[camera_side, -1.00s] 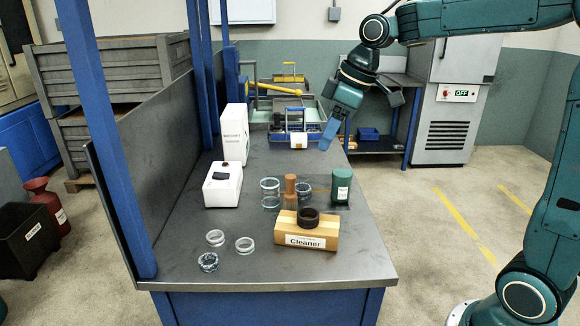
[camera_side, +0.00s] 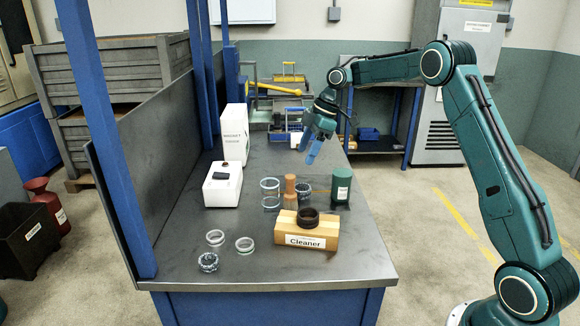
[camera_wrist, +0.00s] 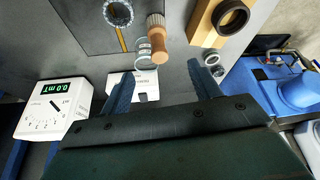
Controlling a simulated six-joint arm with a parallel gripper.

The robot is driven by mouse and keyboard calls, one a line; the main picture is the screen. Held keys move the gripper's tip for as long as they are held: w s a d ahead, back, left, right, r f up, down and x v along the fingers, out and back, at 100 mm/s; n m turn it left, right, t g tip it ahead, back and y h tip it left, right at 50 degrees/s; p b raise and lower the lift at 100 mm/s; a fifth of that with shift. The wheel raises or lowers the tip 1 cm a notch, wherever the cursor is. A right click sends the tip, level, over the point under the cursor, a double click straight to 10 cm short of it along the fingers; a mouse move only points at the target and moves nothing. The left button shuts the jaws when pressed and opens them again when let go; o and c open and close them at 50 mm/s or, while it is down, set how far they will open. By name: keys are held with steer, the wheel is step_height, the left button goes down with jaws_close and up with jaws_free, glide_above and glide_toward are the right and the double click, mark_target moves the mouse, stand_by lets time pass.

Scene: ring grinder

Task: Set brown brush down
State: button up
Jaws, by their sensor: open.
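The brown brush (camera_side: 290,188) stands upright on the grey table (camera_side: 262,252) between two ring-shaped pieces.
The wooden Cleaner block (camera_side: 306,236) with a dark ring (camera_side: 308,217) stands in front. Several loose rings (camera_side: 215,238) lie at front left. A white gauge box (camera_side: 222,186) stands left.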

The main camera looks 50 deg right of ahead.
steer(key=shift+w+d+f, duration=0.15)
steer(key=shift+f, duration=0.1)
steer(key=shift+f, duration=0.1)
glide_above(289, 195)
steer(key=d, duration=0.3)
steer(key=f, duration=0.7)
steer(key=shift+s+a+f, duration=0.1)
steer(key=shift+s, duration=0.15)
steer(key=shift+w+f, duration=0.1)
steer(key=shift+f, duration=0.2)
steer(key=shift+x, duration=2.6)
